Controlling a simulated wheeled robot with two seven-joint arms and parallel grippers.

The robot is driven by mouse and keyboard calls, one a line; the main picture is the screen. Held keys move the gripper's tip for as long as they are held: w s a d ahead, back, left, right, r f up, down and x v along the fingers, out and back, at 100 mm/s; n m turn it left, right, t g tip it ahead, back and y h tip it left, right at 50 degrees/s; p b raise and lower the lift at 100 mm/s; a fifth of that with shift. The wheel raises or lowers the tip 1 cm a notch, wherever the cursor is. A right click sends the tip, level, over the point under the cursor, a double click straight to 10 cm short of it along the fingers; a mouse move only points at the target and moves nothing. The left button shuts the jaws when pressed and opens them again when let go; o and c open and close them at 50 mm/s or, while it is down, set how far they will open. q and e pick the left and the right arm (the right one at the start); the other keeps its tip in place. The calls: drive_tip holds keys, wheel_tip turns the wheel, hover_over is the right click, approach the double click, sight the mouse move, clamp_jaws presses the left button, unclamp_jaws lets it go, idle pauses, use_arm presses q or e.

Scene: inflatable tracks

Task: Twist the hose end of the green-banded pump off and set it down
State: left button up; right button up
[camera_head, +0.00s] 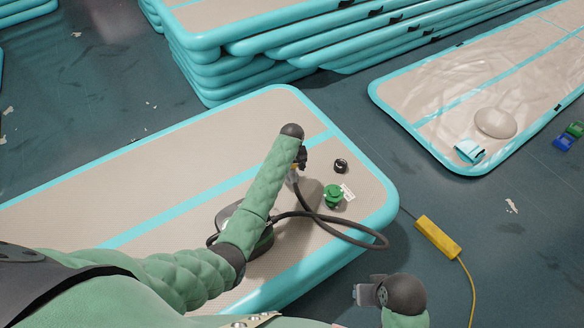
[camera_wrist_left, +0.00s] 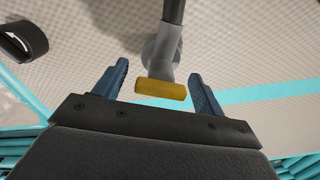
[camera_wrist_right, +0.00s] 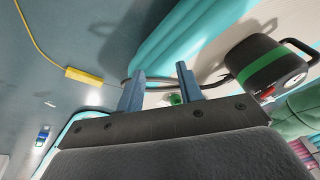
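The green-banded pump (camera_wrist_right: 268,72) is black and sits on the near inflated track (camera_head: 170,150). In the head view my left arm hides much of the pump (camera_head: 262,245). Its black hose (camera_head: 345,236) loops right and back to a grey hose end (camera_wrist_left: 162,52) with a yellow bar (camera_wrist_left: 160,90). The hose end meets the track surface; its seat there is not clear. My left gripper (camera_head: 300,160) is open, its fingers (camera_wrist_left: 158,72) on either side of the hose end, with gaps visible. My right gripper (camera_head: 362,293) is open and empty, off the track's near edge; its fingers show in the right wrist view (camera_wrist_right: 160,78).
A green cap-like part (camera_head: 333,195) with a white tag and a black ring (camera_head: 341,166) lie on the track right of the hose end. A yellow power block (camera_head: 438,237) with a cord lies on the floor. Stacked tracks (camera_head: 235,45) stand behind.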

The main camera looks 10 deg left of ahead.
drive_tip(key=shift+w+a+r, duration=0.1)
drive_tip(key=shift+w+a, duration=0.05)
use_arm(q)
drive_tip(key=shift+r, duration=0.2)
wheel_tip(320, 180, up, 7)
drive_tip(key=shift+f, duration=0.15)
drive_tip(key=shift+r+b, duration=0.3)
drive_tip(key=shift+r, duration=0.05)
use_arm(e)
drive_tip(key=shift+w+a+f, duration=0.1)
drive_tip(key=shift+a+f, duration=0.25)
drive_tip(key=shift+f, duration=0.2)
drive_tip(key=shift+a, duration=0.1)
